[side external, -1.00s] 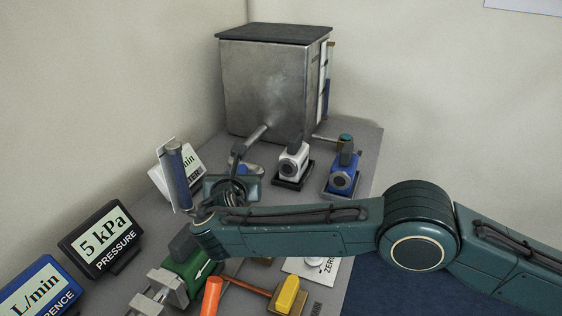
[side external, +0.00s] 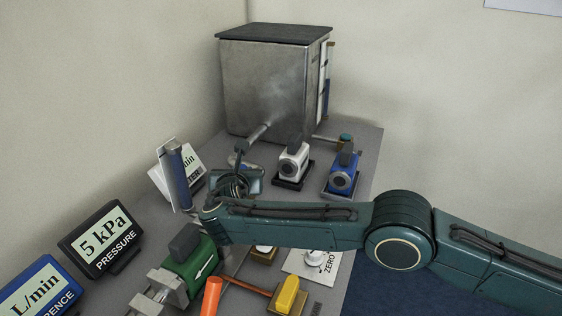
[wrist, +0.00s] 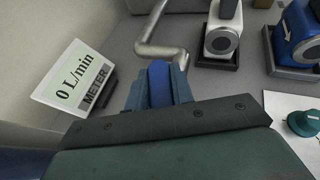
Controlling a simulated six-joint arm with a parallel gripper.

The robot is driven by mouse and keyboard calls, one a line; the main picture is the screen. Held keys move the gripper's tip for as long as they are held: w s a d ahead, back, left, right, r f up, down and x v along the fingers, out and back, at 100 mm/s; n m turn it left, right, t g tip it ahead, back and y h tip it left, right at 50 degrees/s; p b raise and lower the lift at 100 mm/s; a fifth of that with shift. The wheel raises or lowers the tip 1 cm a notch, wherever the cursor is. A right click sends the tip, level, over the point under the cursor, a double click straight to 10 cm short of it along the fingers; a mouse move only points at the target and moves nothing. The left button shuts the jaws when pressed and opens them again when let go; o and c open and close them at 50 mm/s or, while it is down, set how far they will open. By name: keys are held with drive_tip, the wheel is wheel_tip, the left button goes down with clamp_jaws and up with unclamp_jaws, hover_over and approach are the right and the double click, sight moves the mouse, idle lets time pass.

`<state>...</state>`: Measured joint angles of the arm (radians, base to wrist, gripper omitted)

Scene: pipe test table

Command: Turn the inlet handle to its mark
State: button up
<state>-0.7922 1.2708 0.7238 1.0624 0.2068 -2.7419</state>
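My gripper (wrist: 158,90) reaches down near the end of the bent metal pipe from the steel box. In the wrist view its two fingers stand on either side of a blue piece (wrist: 159,84), which fills most of the space between them. I cannot tell whether the fingers press on it. It looks like a handle, but no inlet label or mark is readable. In the side view my gripper (side external: 234,186) hides most of this spot, and only a little blue shows beyond it.
A meter display (wrist: 75,78) reading 0 L/min stands left of my gripper. A white valve (side external: 293,160) and a blue valve (side external: 343,178) stand to the right. A green valve (side external: 190,255), a blue cylinder (side external: 177,175) and a pressure display (side external: 103,238) reading 5 kPa are nearby.

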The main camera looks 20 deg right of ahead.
drive_tip(key=shift+c, duration=1.2)
drive_tip(key=shift+n+t+y, duration=0.5)
drive_tip(key=shift+n+y, duration=1)
drive_tip(key=shift+y, duration=0.2)
drive_tip(key=shift+d+n+y, duration=0.1)
drive_tip(key=shift+n+y, duration=0.6)
drive_tip(key=shift+y, duration=0.1)
drive_tip(key=shift+n+y, duration=1.4)
drive_tip(key=shift+y, duration=0.2)
drive_tip(key=shift+g, duration=0.3)
drive_tip(key=o, duration=1)
